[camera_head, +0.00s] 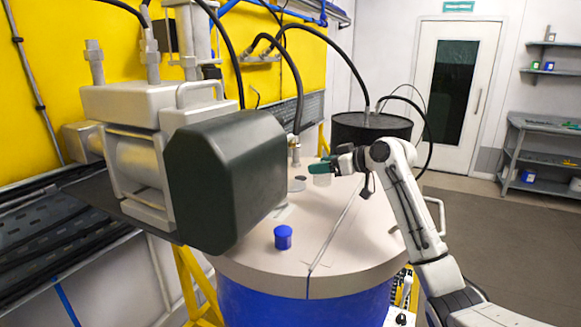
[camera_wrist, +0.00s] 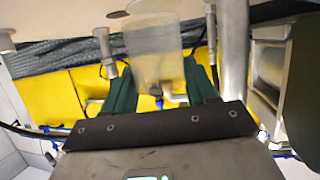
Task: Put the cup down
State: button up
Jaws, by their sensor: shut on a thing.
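My gripper (camera_head: 326,166) has green fingers and is above the beige lid of the big blue drum, to the right of the dark green machine housing. It is shut on a translucent pale cup (camera_head: 322,180), which hangs just below the fingers. In the wrist view the cup (camera_wrist: 152,58) sits between the two green fingers of my gripper (camera_wrist: 163,75). Whether the cup's base touches the drum lid (camera_head: 345,235) I cannot tell.
A blue cap (camera_head: 283,237) stands on the front of the lid. The dark green machine housing (camera_head: 228,180) overhangs the lid's left side. A pipe fitting (camera_head: 296,158) rises behind the cup. A black drum (camera_head: 372,132) stands farther back. The lid's front right is clear.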

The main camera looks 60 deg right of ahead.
jog(key=w+p, duration=0.1)
jog(key=w, duration=0.2)
jog(key=w+d, duration=0.1)
jog(key=w, duration=0.3)
jog(key=w+p, duration=0.1)
jog(key=w, duration=0.3)
jog(key=shift+d+p, duration=0.2)
jog(key=shift+p, duration=0.1)
jog(key=shift+f+p, duration=0.85)
jog(key=shift+f, duration=1.05)
jog(key=o, duration=1.1)
jog(key=shift+r, duration=0.2)
jog(key=b+v, duration=0.3)
jog(key=v, duration=0.9)
